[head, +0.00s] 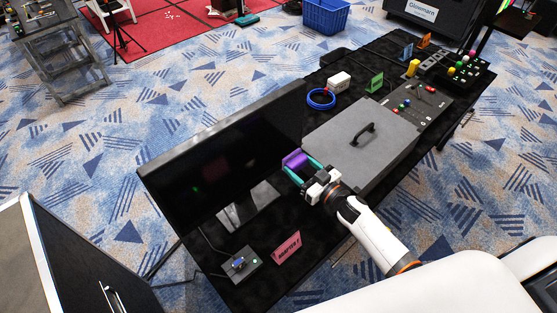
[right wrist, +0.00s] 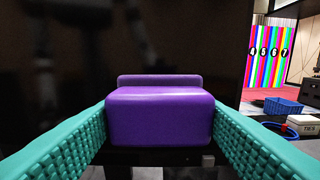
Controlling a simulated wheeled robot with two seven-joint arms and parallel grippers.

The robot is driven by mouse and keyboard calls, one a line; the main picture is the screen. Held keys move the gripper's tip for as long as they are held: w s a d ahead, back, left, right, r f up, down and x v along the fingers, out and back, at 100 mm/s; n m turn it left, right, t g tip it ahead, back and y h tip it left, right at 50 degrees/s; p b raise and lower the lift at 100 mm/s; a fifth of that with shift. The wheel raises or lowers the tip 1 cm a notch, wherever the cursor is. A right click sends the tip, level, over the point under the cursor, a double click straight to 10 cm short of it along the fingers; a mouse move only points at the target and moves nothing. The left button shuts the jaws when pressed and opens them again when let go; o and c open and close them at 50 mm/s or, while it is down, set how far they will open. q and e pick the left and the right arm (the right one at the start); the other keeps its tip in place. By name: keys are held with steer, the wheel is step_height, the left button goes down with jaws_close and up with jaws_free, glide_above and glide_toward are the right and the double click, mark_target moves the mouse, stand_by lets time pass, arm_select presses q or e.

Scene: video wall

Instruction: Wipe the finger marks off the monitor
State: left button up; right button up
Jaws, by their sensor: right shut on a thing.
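The monitor (head: 225,155) is a large black screen standing at the left end of the black-covered table. Faint smudges show on its dark surface, but I cannot tell marks from reflections. My right gripper (head: 300,168), with teal fingers, is shut on a purple wiping block (head: 293,159) close to the screen's right part. In the right wrist view the purple block (right wrist: 160,117) sits between the two teal fingers, facing the dark screen. Its reflection shows just above it; I cannot tell whether it touches the screen. My left gripper is not in view.
A grey lidded case (head: 350,150) stands right of my right gripper. A pink sign (head: 287,248) and a small switch box (head: 241,263) stand in front of the monitor. A blue cable ring (head: 321,98) and a white box (head: 339,80) lie behind the case.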

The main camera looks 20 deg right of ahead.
steer(key=s+a+f+b, duration=0.3)
steer(key=a+f+b, duration=0.2)
steer(key=a+b, duration=0.45)
steer(key=shift+a+r+b+x, duration=0.15)
steer(key=shift+b+x, duration=0.05)
steer(key=shift+x, duration=1.25)
steer(key=shift+a+r+b+x, duration=0.1)
steer(key=shift+a+b+x, duration=0.05)
steer(key=shift+x, duration=1.35)
steer(key=shift+x, duration=0.95)
steer(key=shift+w+d, duration=0.2)
steer(key=shift+d, duration=0.45)
steer(key=shift+w+d, duration=0.25)
steer(key=shift+d, duration=0.35)
steer(key=shift+w+d, duration=0.2)
steer(key=shift+d, duration=0.45)
steer(key=shift+w, duration=0.1)
steer(key=shift+a, duration=0.1)
steer(key=shift+s+a+r+p, duration=0.1)
steer(key=shift+s+a+p, duration=0.2)
steer(key=shift+a, duration=0.65)
steer(key=shift+s+a+r+p, duration=0.1)
steer(key=shift+s+a, duration=0.3)
steer(key=shift+a, duration=0.5)
